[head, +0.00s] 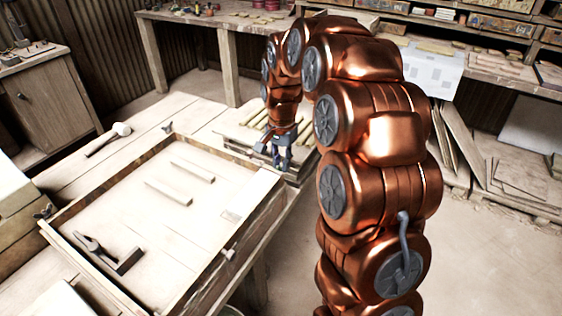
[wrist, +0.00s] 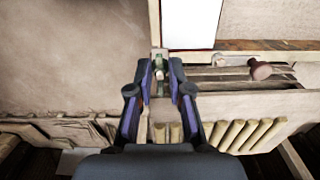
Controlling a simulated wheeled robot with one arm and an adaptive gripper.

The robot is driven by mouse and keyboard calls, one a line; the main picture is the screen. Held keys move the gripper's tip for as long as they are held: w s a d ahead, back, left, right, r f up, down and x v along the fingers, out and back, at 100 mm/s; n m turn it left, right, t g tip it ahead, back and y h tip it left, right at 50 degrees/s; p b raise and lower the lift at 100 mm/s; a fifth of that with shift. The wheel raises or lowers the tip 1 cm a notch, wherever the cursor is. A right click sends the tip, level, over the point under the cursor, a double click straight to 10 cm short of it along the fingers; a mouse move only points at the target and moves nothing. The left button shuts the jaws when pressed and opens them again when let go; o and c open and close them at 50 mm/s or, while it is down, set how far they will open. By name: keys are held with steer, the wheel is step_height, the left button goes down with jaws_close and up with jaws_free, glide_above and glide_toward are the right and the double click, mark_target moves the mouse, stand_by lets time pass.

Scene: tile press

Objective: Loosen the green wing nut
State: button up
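My gripper (wrist: 160,68) points ahead in the wrist view with its two fingers apart. A small pale greenish piece (wrist: 159,74), possibly the green wing nut, shows between the fingertips. I cannot tell whether either finger touches it. In the head view my gripper (head: 282,150) is low at the far right corner of the wooden press frame (head: 258,221). No green nut can be made out there. Dark wing nuts show at the frame's far corner (head: 167,128) and left corner (head: 45,212), and a pale fitting (head: 229,254) sits on its right side.
Several wooden strips (wrist: 240,135) lie beside my gripper.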

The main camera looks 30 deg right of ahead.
jaws_close()
steer(key=shift+n+b, duration=0.3)
steer(key=shift+n, duration=0.2)
steer(key=n+b, duration=0.1)
steer(key=n, duration=0.2)
steer(key=shift+f, duration=0.15)
steer(key=n+b, duration=0.1)
steer(key=n, duration=0.8)
steer(key=shift+b, duration=0.4)
steer(key=n, duration=0.4)
steer(key=shift+s+n, duration=0.1)
steer(key=shift+n, duration=0.3)
